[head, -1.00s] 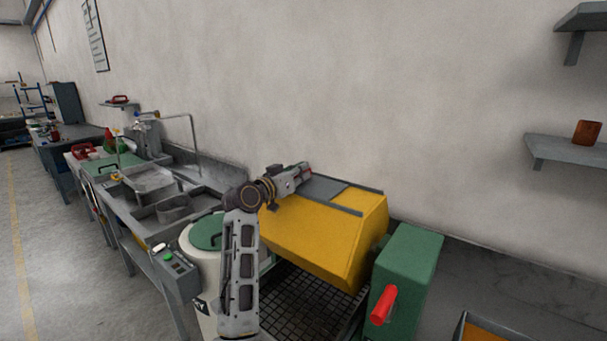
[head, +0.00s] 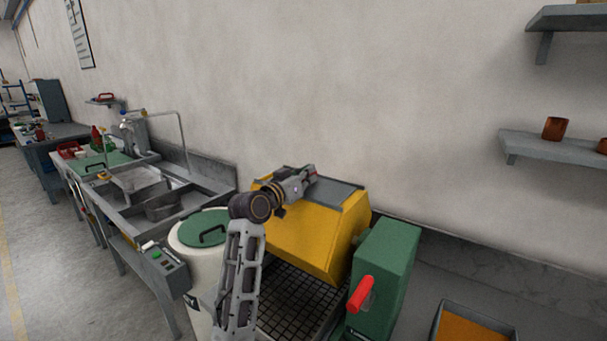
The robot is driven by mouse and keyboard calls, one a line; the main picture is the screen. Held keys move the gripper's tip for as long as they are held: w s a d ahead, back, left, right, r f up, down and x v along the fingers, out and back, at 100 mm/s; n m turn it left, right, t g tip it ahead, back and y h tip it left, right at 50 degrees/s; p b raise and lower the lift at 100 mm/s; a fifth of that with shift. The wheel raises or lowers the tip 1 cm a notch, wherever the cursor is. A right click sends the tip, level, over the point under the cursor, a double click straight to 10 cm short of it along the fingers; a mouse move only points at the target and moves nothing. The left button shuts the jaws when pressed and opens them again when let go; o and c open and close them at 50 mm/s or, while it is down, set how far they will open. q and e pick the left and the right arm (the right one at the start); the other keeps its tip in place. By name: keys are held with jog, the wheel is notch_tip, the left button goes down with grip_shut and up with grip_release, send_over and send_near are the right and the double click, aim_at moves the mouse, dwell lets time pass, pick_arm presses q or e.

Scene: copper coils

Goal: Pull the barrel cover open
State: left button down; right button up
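The barrel cover (head: 300,232) looks like the yellow hood with a grey top strip, in the middle of the head view. It sits over a machine with a dark grid (head: 292,298) in front of it and a green housing (head: 385,270) with a red handle at its right. My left arm reaches up across the hood's left end. My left gripper (head: 309,172) is at the hood's grey top edge near the wall. Its fingers are small and seen end-on, so I cannot tell their opening or whether they touch the hood. My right gripper is out of view.
A white drum with a green lid (head: 203,228) stands left of the hood. A sink bench (head: 140,205) runs along the wall further left. A shelf (head: 560,146) with copper-coloured pieces is at right. A tray with orange contents (head: 437,322) is at lower right.

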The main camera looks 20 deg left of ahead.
pick_arm(q)
jog(key=shift+f, duration=0.2)
jog(key=c, duration=1.7)
grip_release()
jog(key=shift+s, duration=0.1)
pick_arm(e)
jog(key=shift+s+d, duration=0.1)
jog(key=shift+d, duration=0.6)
pick_arm(q)
jog(key=shift+s+a+f, duration=0.1)
jog(key=shift+o, duration=0.4)
jog(key=shift+s+f, duration=0.1)
jog(key=shift+s, duration=0.05)
jog(key=shift+o, duration=0.5)
jog(key=v, duration=0.4)
jog(key=shift+a+r, duration=0.15)
jog(key=shift+r, duration=0.15)
jog(key=v, duration=0.7)
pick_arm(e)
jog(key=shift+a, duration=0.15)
pick_arm(q)
jog(key=shift+s+r, duration=0.1)
jog(key=shift+s, duration=0.05)
